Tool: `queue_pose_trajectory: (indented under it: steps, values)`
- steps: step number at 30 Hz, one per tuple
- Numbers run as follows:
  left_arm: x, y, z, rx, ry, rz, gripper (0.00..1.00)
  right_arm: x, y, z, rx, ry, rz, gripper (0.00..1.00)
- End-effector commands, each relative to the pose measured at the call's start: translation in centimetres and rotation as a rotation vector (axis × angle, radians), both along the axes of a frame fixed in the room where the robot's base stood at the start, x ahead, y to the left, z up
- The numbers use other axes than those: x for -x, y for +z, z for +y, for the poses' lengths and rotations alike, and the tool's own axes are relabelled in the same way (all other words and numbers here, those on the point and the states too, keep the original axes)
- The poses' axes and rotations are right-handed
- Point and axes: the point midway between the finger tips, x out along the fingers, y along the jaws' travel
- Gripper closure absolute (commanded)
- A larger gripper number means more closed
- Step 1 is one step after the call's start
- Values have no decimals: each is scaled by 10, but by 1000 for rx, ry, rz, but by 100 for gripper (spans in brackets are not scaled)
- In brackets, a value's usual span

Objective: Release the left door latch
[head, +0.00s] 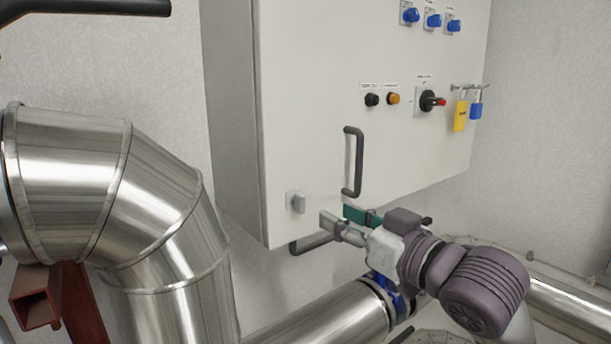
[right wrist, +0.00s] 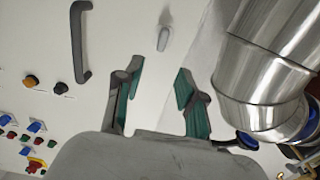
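The door latch (head: 296,202) is a small light grey knob low on the left side of the pale cabinet door (head: 320,100). It also shows in the right wrist view (right wrist: 164,38), beyond the fingertips and roughly in line with the gap between them. My right gripper (head: 340,217) is in front of the lower door, to the right of the latch and apart from it. In the right wrist view its green-padded fingers (right wrist: 158,82) are spread with nothing between them. My left gripper is not in view.
A dark door handle (head: 353,162) stands out just above my right gripper. Knobs, a rotary switch (head: 430,101) and padlocks (head: 460,112) are higher up to the right. Large metal-clad pipes (head: 150,210) fill the lower left. A dark bar (head: 90,8) crosses the top left.

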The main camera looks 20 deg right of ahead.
Motion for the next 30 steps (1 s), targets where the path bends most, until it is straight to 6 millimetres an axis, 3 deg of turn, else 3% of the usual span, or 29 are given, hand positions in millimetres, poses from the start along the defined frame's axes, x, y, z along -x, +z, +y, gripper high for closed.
queue_pose_trajectory:
  steps: [6, 12, 18, 26, 30]
  values:
    - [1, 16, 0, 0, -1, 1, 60, -46, 1, 18, -2, 2, 3, 61]
    - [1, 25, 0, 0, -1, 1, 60, -76, 0, 28, -2, 1, 2, 61]
    - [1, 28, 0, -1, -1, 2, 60, -89, -1, 33, 1, 0, -1, 61]
    - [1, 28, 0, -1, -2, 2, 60, -90, -2, 34, 2, 1, -1, 61]
    - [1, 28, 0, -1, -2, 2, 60, -90, -2, 33, 2, 1, -1, 81]
